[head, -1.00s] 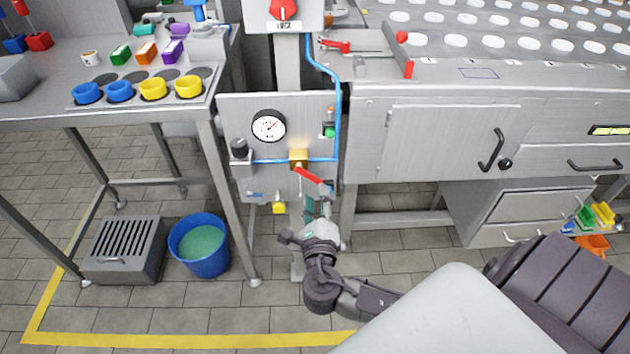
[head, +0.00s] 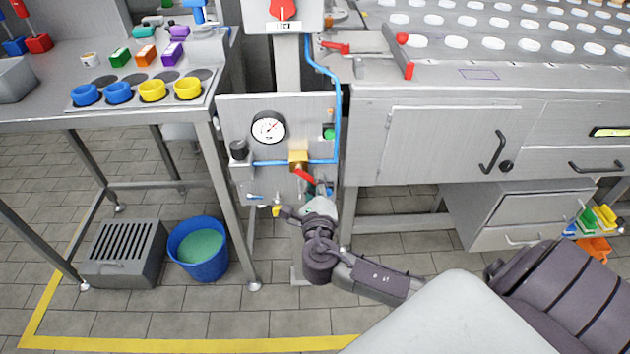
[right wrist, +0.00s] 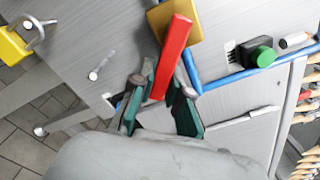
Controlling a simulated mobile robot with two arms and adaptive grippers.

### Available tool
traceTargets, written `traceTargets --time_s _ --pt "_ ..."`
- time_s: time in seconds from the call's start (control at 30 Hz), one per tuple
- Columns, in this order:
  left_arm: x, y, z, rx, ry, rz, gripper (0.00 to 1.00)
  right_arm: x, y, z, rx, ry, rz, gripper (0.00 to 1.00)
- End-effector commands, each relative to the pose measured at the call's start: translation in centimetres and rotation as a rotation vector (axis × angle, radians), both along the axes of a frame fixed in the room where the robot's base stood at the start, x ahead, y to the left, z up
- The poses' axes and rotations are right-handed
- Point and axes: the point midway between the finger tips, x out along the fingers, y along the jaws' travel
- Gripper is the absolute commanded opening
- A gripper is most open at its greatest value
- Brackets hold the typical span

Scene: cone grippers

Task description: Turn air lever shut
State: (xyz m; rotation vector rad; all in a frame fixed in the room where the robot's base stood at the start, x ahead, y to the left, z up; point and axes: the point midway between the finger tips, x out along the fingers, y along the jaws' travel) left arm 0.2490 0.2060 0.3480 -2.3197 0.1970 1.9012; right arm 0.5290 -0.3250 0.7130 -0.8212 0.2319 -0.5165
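The red air lever (head: 305,176) sits on a brass valve block (head: 298,160) on the grey panel and slants down to the right. In the right wrist view the lever (right wrist: 172,58) extends from the brass block (right wrist: 160,20) towards my right gripper. My right gripper (head: 322,190) is at the lever's free end. In the wrist view its green-padded fingers (right wrist: 164,84) stand apart, one on each side of the lever end, with a small gap visible on the right. My left gripper is out of view.
A pressure gauge (head: 268,128) and blue pipe (head: 333,90) are on the panel near the valve. A green button (right wrist: 262,56) and yellow padlock (right wrist: 14,46) are close by. A table leg (head: 232,205) stands left, a steel cabinet (head: 440,140) right.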

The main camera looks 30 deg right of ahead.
Motion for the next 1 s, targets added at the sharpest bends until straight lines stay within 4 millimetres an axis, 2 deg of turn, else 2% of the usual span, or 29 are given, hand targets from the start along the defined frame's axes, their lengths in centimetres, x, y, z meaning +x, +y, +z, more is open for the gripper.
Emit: traceTargets --time_s 0.47,0.7,1.0 --pt "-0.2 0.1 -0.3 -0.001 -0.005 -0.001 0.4 0.1 0.3 -0.3 0.054 -0.029 0.0 0.0" --pt "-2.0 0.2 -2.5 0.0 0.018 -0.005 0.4 0.4 0.8 -0.7 0.192 -0.114 0.0 0.0" --pt "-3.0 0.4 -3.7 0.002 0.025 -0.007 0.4 1.0 1.8 -1.4 0.419 -0.254 0.0 0.0"
